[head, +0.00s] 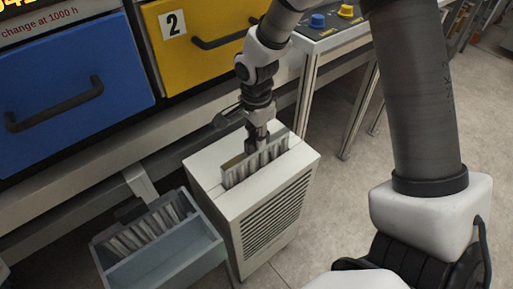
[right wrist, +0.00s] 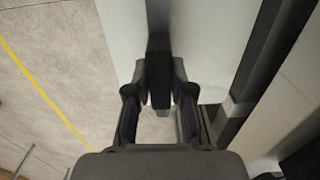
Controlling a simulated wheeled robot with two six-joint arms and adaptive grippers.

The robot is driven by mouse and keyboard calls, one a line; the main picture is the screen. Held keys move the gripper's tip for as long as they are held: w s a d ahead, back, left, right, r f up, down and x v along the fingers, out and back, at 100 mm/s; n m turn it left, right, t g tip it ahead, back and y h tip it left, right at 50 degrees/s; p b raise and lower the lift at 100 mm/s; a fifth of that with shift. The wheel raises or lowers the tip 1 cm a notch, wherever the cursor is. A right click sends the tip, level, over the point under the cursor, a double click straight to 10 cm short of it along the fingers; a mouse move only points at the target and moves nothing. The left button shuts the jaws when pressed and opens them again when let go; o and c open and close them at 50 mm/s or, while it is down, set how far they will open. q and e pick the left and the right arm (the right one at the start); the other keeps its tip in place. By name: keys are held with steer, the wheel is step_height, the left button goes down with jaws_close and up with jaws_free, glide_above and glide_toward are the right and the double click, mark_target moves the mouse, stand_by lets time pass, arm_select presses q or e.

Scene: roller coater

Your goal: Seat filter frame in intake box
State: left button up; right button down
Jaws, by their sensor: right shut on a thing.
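The filter frame (head: 240,176), with pale pleats and a thin rim, stands upright in the top opening of the white intake box (head: 232,215). Its upper part shows above the box top; its lower part is hidden inside. My right gripper (head: 257,147) comes down from above and is shut on the frame's top. In the right wrist view my fingers (right wrist: 159,85) close on a dark upright tab (right wrist: 158,50). I cannot tell how deep the frame sits. My left gripper is not in view.
A grey-blue bin (head: 180,262) with another pleated filter (head: 145,228) stands left of the box. Behind are a blue drawer (head: 70,75), a yellow drawer (head: 195,60) marked 2 and a metal rail. Floor (head: 335,190) is clear at right.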

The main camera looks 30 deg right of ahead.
step_height(320, 180, down, 4)
steer(key=shift+f, duration=0.25)
steer(key=shift+s+f+b, duration=0.1)
steer(key=shift+f+b, duration=0.05)
steer(key=shift+b, duration=0.15)
steer(key=c, duration=1)
jaws_free()
step_height(320, 180, up, 12)
steer(key=shift+r+p, duration=0.25)
steer(key=shift+p, duration=0.05)
